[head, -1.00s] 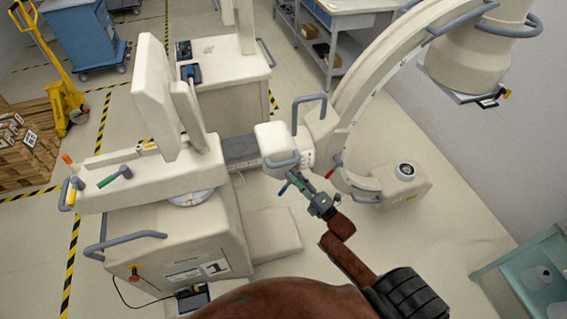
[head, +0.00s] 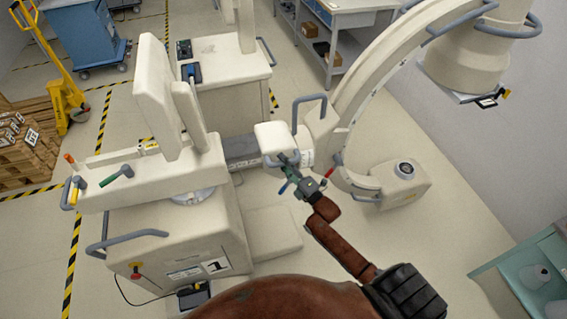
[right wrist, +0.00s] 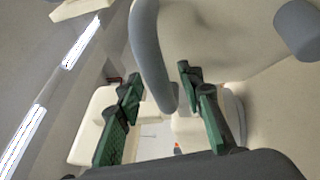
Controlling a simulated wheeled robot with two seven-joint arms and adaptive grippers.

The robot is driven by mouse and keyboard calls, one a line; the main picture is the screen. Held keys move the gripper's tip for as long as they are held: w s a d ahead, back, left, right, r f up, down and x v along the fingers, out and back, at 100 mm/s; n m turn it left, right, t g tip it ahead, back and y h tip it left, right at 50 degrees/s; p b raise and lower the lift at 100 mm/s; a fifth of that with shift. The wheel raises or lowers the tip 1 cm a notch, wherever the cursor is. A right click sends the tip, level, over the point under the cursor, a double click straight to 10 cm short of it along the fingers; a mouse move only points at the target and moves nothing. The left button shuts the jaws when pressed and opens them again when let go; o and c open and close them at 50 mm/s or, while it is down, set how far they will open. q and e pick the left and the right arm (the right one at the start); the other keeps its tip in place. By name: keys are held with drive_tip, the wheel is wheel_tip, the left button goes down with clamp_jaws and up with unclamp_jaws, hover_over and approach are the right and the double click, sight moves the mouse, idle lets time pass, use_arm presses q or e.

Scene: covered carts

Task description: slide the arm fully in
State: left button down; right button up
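The white C-arm machine has a big curved arm (head: 372,75) joined to a white block (head: 272,138) at the end of the sliding arm. A grey handle (head: 270,163) sits on the front of that block. My right gripper (head: 286,161) is at this handle. In the right wrist view, its green fingers (right wrist: 158,92) are spread open, with the grey handle (right wrist: 150,50) running down between them. A gap shows on each side, so they do not look closed on it. My left gripper is not in view.
The machine's cart (head: 180,235), with a tilted screen (head: 160,95), stands at left. Another grey handle (head: 309,100) rises behind the block. The C-arm's lower housing (head: 402,185) is right of my gripper. A teal table (head: 535,270) is at lower right; the floor between is clear.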

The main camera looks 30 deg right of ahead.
clamp_jaws()
idle(0.4)
idle(0.4)
